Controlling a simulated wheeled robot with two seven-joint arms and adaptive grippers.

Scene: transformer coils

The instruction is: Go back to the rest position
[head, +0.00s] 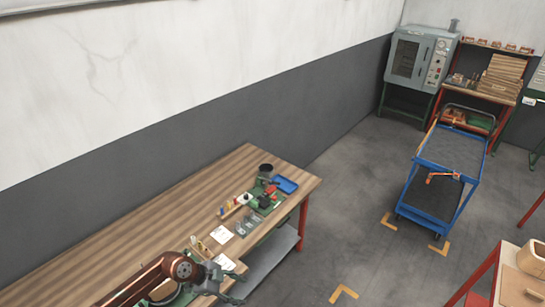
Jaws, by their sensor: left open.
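My left gripper (228,295) shows at the bottom of the head view, at the end of my copper-coloured left arm (150,281). It is open, close to the front edge of the wooden workbench (130,233). I see nothing between its fingers, though it is small and partly cut by the bottom edge of the picture. My right gripper is not in view.
The bench holds papers (221,235), a blue tray (286,185), a dark cup (266,170) and small coloured parts. A blue cart (437,192) stands on open grey floor at the right. An oven cabinet (420,58) and a red-framed shelf stand behind.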

